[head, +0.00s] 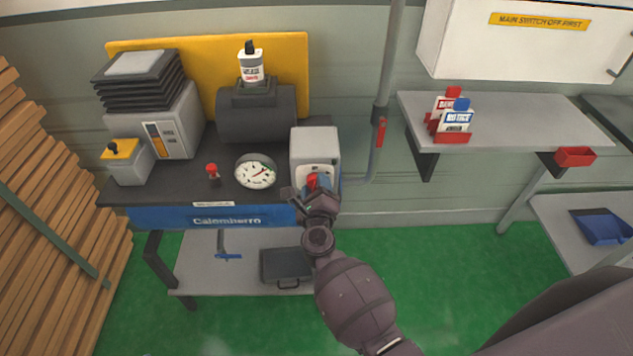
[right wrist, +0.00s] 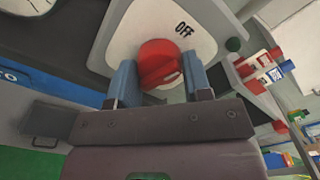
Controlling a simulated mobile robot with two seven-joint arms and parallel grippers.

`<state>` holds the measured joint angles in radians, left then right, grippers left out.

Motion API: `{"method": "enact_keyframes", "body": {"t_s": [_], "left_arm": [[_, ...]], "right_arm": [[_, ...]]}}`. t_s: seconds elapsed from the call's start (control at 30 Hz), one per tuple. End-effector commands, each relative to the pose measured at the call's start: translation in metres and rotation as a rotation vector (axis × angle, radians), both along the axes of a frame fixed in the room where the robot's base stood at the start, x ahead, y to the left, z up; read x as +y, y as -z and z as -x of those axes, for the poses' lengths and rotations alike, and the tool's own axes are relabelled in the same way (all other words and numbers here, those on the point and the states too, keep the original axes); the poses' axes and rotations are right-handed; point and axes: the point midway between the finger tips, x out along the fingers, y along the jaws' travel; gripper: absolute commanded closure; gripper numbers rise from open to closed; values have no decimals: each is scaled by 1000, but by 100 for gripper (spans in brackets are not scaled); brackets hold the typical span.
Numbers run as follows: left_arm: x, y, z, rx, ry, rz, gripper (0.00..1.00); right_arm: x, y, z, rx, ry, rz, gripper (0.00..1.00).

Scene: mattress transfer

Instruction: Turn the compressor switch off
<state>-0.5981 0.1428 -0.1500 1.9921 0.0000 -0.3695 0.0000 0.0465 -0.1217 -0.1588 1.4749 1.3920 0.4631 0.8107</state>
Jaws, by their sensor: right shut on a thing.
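The compressor switch is a red rotary knob (right wrist: 160,64) on a pale plate of a grey box (head: 316,148). In the right wrist view the word OFF (right wrist: 185,29) is printed on the plate to the upper right of the knob. My right gripper (right wrist: 159,82) has its blue fingers on both sides of the knob and is shut on it. In the head view the knob (head: 312,181) is partly covered by my right gripper (head: 318,187). The knob's exact pointing is hard to tell. My left gripper is out of view.
A round gauge (head: 256,171) and a small red valve (head: 212,171) sit left of the switch box on the bench. A grey pipe with a red lever (head: 379,132) runs at its right. A wall shelf (head: 550,118) holds red-and-white tags (head: 452,115). Stacked planks (head: 60,200) stand far left.

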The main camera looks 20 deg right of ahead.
Motion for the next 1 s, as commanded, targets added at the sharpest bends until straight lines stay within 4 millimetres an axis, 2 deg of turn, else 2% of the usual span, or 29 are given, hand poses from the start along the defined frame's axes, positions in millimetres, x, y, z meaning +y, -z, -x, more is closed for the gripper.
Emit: {"method": "enact_keyframes", "body": {"t_s": [0.1, 0.27, 0.67, 0.97, 1.0], "left_arm": [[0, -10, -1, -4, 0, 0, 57], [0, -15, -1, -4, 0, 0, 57], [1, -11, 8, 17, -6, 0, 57], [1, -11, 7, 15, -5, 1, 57], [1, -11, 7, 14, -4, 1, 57]], "right_arm": [[0, -2, 0, 23, 0, 74, 78], [0, -1, 0, 43, 1, 149, 79], [0, 0, 0, 63, 1, 221, 79], [0, 0, 0, 63, 1, 221, 79], [0, 0, 0, 63, 1, 221, 52]]}}
